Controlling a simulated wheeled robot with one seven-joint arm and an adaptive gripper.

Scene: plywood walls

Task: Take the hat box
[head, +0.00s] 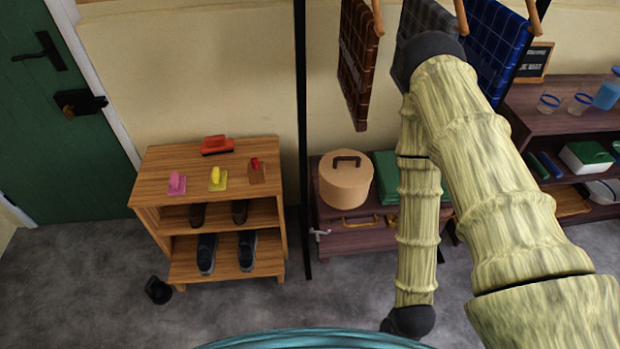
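The hat box (345,187) is a round tan box with a dark brown handle on its lid. It stands upright on the left part of a low dark reddish-brown cabinet (345,240), near the middle of the head view. My arm comes in from the lower right, bends at the top and hangs down to the right of the hat box, apart from it in the picture. The arm ends in a dark joint at the bottom of the view. My gripper itself does not show.
A green folded thing (386,172) lies just right of the hat box. A black post (303,120) rises at its left, and cloths (358,60) hang above. A wooden shoe rack (160,185) stands further left. A black shoe (158,290) lies on the grey floor.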

